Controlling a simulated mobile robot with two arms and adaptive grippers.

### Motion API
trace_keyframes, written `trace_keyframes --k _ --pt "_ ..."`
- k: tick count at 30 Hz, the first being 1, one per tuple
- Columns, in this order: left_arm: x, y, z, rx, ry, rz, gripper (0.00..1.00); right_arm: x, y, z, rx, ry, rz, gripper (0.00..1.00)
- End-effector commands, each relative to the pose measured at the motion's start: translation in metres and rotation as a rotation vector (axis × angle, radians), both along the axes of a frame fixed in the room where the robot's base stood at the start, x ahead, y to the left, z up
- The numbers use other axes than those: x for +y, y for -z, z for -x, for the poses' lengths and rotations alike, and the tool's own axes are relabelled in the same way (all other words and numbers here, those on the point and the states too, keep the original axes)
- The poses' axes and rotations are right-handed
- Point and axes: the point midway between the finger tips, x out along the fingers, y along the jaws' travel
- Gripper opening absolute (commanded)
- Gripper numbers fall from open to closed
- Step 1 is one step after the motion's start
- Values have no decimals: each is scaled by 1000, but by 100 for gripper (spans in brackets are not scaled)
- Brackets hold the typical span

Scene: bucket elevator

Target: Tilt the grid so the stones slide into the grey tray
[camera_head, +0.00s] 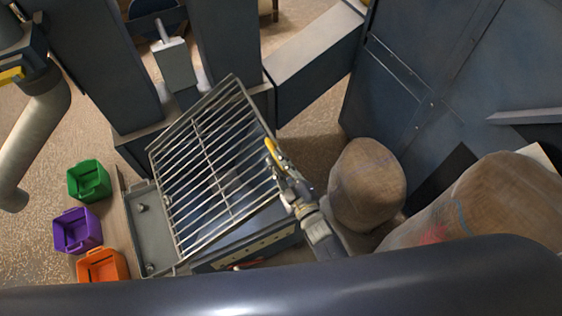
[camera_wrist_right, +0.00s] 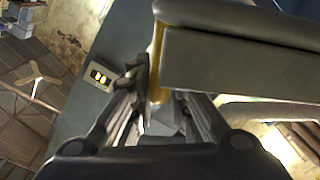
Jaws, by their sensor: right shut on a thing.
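The metal grid (camera_head: 207,160) stands tilted in the head view, its right side raised and its left side low, along the grey tray (camera_head: 148,236). My right gripper (camera_head: 276,165) is shut on the right edge of the grid. In the right wrist view its fingers (camera_wrist_right: 158,108) close around a grey bar with a yellowish edge. I see no stones on the grid bars. Two small grey lumps (camera_head: 140,208) lie in the tray; I cannot tell if they are stones. My left gripper is not in view.
Green (camera_head: 89,181), purple (camera_head: 77,231) and orange (camera_head: 102,265) bins stand on the floor left of the tray. Brown sacks (camera_head: 367,185) stand close to the right of my right arm. Dark machine columns and panels (camera_head: 395,75) rise behind.

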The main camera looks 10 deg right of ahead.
Motion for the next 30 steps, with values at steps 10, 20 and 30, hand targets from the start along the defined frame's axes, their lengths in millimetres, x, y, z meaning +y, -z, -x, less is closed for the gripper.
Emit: trace_keyframes --k 10,20,30 --pt "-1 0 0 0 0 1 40 -1 -5 -3 -13 0 -1 35" --pt "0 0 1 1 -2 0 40 -5 -1 11 -4 0 -1 35" --pt "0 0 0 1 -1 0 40 -29 -1 76 -5 0 0 35"
